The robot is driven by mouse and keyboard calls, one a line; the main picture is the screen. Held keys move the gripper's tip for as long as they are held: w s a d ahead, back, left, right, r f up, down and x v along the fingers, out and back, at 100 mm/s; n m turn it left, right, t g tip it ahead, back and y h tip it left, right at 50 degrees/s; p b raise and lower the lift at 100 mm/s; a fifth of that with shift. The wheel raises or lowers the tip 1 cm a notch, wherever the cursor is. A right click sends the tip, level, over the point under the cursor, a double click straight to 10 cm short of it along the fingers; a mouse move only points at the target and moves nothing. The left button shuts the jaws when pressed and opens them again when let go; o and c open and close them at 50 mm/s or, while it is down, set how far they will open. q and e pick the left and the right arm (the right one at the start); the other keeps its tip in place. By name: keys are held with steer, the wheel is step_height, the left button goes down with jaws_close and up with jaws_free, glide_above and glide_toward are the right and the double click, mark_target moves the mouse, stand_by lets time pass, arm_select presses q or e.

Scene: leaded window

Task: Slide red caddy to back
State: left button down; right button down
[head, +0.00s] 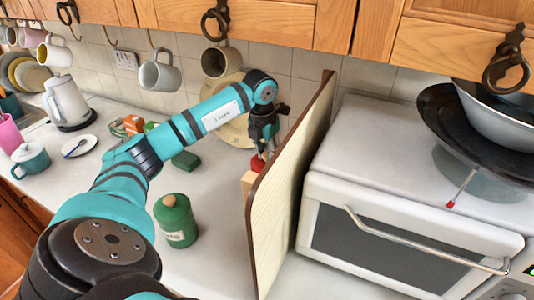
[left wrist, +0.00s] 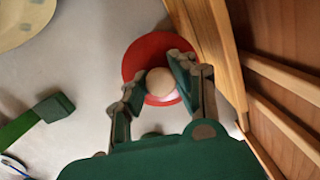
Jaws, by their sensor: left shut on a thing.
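The red caddy (head: 258,164) stands near the back of the counter in the head view, mostly hidden by my gripper and the upright board. In the left wrist view I look down on its round red lid (left wrist: 137,60) with a pale round knob (left wrist: 161,81). My left gripper (head: 264,150) is over the caddy from above. In the left wrist view its fingers (left wrist: 158,80) are shut on the knob, one on each side. My right gripper is not in view.
An upright wooden board (head: 292,185) stands close right of the caddy, beside a white oven (head: 400,205). A green canister (head: 176,220) stands nearer on the left. Mugs (head: 159,73) hang above the back, below wooden cupboards. The counter's front middle is mostly clear.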

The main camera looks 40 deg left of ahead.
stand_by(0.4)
arm_select(q)
steer(key=c, duration=0.5)
jaws_free()
steer(key=shift+r+p, duration=2.55)
steer(key=shift+r, duration=1)
steer(key=shift+c, duration=0.5)
jaws_close()
